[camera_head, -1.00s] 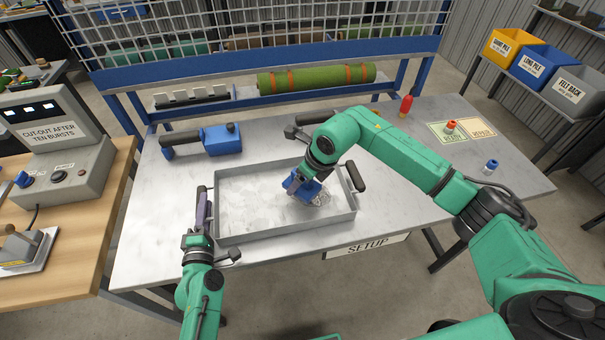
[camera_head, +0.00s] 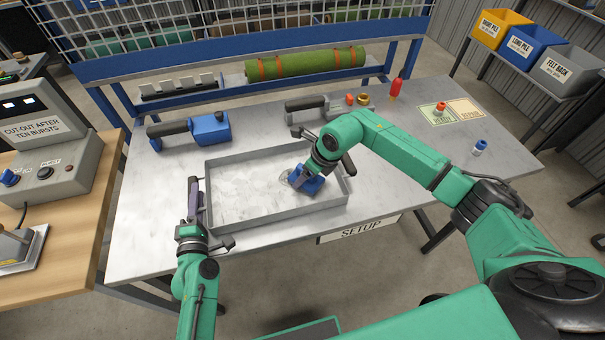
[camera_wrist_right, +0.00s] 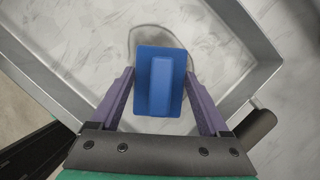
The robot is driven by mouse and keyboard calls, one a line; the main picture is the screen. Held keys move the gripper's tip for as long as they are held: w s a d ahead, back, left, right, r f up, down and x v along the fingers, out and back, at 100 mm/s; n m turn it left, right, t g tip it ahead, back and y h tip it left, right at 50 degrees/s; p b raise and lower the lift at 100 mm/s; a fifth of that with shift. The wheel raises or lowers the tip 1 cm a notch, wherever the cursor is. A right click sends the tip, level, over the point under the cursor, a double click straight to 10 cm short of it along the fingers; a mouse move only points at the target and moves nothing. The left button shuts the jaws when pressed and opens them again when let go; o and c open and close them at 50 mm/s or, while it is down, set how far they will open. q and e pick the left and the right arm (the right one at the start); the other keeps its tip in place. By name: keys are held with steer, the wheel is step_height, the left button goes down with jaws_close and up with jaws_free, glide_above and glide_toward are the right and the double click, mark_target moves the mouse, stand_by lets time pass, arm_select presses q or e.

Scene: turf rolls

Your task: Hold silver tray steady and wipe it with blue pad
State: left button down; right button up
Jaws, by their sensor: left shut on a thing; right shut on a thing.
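The silver tray (camera_head: 280,217) is a shallow, low-walled metal tray lying flat on the setup table. My left gripper (camera_head: 195,192) is shut on the tray at its left side. My right gripper (camera_head: 303,174) is inside the tray near its right end, shut on the blue pad (camera_head: 312,186). The pad is a blue block with a raised grip; in the right wrist view the pad (camera_wrist_right: 160,82) sits between the purple fingers, over the tray floor. A greyish smear (camera_head: 286,178) shows just left of the pad. The pad's underside is hidden.
A blue-headed tool (camera_head: 210,130) lies behind the tray. A red bottle (camera_head: 396,89) and a small blue-capped item (camera_head: 479,148) stand farther right. A green turf roll (camera_head: 305,64) lies on the rack behind. A control box (camera_head: 45,150) stands at left.

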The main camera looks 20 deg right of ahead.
mark_target(291, 178)
steer(key=a, duration=0.3)
steer(key=shift+a, duration=0.2)
steer(key=shift+w+a, duration=0.15)
steer(key=shift+w, duration=1.2)
steer(key=shift+w+d, duration=0.1)
steer(key=shift+d, duration=2.15)
steer(key=a, duration=0.4)
steer(key=shift+a, duration=0.1)
steer(key=shift+a+r, duration=0.1)
steer(key=shift+r, duration=3.95)
steer(key=shift+w+d+f, duration=0.3)
steer(key=shift+d+f, duration=0.4)
steer(key=shift+f, duration=0.3)
steer(key=shift+w+d+f, duration=0.3)
steer(key=shift+d+f, duration=0.45)
steer(key=shift+f, duration=0.3)
steer(key=shift+w+d+f, duration=0.3)
steer(key=shift+d+f, duration=0.4)
steer(key=shift+f, duration=0.3)
